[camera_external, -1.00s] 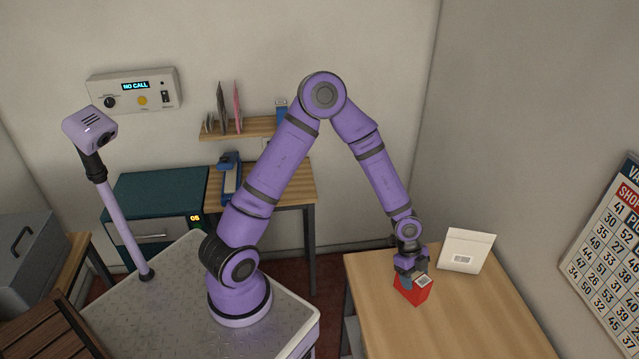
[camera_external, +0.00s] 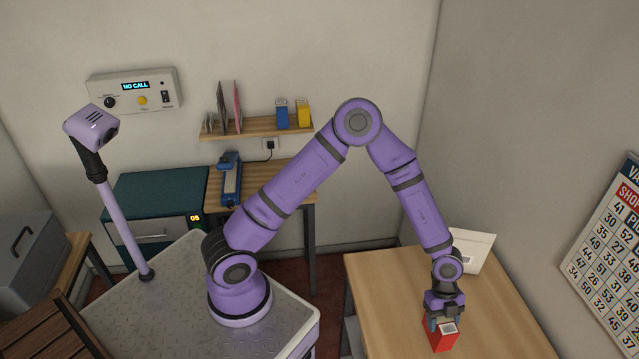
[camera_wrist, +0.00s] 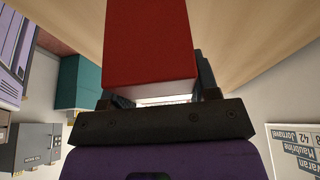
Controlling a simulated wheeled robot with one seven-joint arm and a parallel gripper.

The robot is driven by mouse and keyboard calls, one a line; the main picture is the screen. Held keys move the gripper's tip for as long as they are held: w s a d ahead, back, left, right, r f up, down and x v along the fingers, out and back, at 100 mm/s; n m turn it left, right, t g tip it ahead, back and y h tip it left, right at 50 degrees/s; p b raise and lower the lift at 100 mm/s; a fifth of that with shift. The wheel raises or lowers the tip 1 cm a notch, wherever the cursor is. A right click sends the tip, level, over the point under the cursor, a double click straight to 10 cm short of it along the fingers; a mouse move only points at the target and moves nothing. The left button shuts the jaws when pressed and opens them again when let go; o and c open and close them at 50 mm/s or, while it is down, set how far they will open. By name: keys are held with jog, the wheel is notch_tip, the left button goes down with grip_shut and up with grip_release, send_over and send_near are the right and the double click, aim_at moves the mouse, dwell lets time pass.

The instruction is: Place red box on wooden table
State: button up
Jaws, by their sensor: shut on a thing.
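The red box (camera_external: 440,339) has a white label on its top and is held in my gripper (camera_external: 444,318), over or on the light wooden table (camera_external: 390,290). The gripper is shut on the box from above. In the wrist view the red box (camera_wrist: 150,45) fills the upper middle, between the fingers of my gripper (camera_wrist: 155,100). The wooden table (camera_wrist: 235,35) lies beyond the box there. I cannot tell whether the box's bottom touches the tabletop.
A white envelope-like item (camera_external: 474,250) stands at the table's back, partly behind my arm. The middle left of the tabletop is clear. A wall stands to the right, with a number chart (camera_external: 606,250). A second wooden desk with a blue device (camera_external: 231,180) is at the back.

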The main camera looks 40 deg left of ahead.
jog(key=shift+w+d+f, duration=1)
jog(key=shift+d+f, duration=0.05)
jog(key=shift+d, duration=0.15)
jog(key=shift+w+d+f, duration=1)
jog(key=shift+d, duration=0.2)
jog(key=o, duration=1)
jog(key=shift+f, duration=0.1)
jog(key=shift+o, duration=0.2)
jog(key=v, duration=1.2)
